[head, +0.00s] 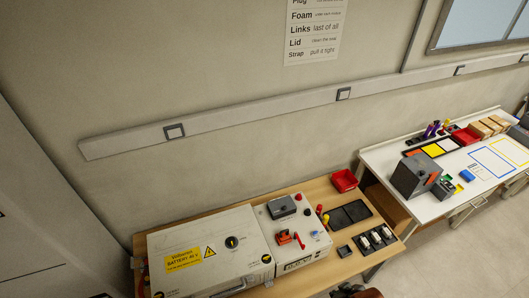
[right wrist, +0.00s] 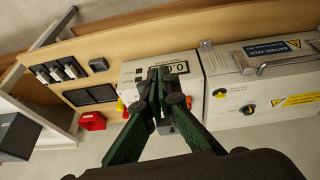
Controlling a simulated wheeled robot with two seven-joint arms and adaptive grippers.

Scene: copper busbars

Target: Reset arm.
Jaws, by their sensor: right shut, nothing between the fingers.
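My right gripper (right wrist: 163,76) shows in the right wrist view with its dark green fingers together and nothing between them. It hangs in front of a light grey instrument panel with a small display, and I see no contact with it. I do not make out my left gripper.
The instrument panel (head: 292,232) carries a grey block and red parts. A red bin (head: 343,180), black trays (head: 348,215) and dark holders (head: 375,238) stand on its right. A white table (head: 405,200) with a grey box (head: 415,175) is further right. The wall is behind.

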